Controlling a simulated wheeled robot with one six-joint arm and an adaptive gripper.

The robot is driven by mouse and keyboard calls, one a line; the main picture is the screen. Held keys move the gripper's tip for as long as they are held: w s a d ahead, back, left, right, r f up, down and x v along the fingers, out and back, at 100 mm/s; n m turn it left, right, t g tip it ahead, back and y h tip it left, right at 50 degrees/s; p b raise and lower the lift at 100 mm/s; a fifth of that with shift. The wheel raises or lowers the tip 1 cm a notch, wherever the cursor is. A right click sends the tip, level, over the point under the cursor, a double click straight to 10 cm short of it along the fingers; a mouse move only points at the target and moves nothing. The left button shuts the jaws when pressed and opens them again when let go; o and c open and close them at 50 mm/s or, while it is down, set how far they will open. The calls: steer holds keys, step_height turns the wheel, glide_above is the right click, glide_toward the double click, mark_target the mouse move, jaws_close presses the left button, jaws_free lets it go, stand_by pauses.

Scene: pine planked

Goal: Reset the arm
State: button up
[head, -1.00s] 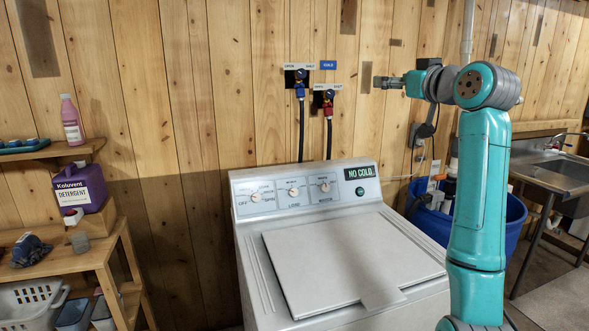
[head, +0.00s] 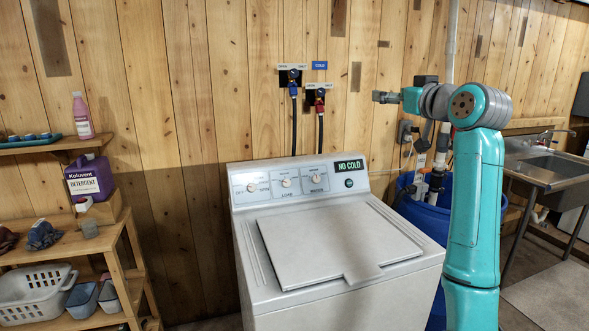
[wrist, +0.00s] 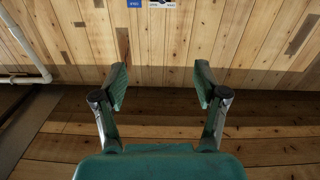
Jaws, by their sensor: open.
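My gripper (head: 384,97) is at the end of my teal arm, on the right in the head view. It points left, in the air above the right side of the washing machine (head: 345,283). In the wrist view my gripper (wrist: 160,88) has its two fingers spread apart with nothing between them.
A blue valve (head: 293,88) and a red valve (head: 320,101) with hoses are on the wall behind the washer. A blue bin (head: 424,218) stands right of it, near a steel sink (head: 548,170). A wooden shelf (head: 85,242) with a purple detergent jug (head: 90,178) is at left.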

step_height(320, 180, down, 29)
steer(key=s+m+h, duration=0.2)
steer(key=m, duration=0.1)
steer(key=s+a+f+m+h, duration=0.1)
steer(key=s+f, duration=0.7)
steer(key=f, duration=0.4)
steer(key=s+a+f+m+h, duration=0.1)
steer(key=s+f, duration=0.8)
steer(key=f, duration=0.3)
steer(key=s+a+f+g+h, duration=0.1)
steer(key=s+f, duration=0.4)
steer(key=s, duration=0.8)
steer(key=s+f+g, duration=0.1)
steer(key=s+f, duration=0.4)
steer(key=s, duration=0.7)
steer(key=a+r+v, duration=0.1)
steer(key=v, duration=2.4)
steer(key=shift+a+n, duration=0.25)
steer(key=shift+n, duration=0.15)
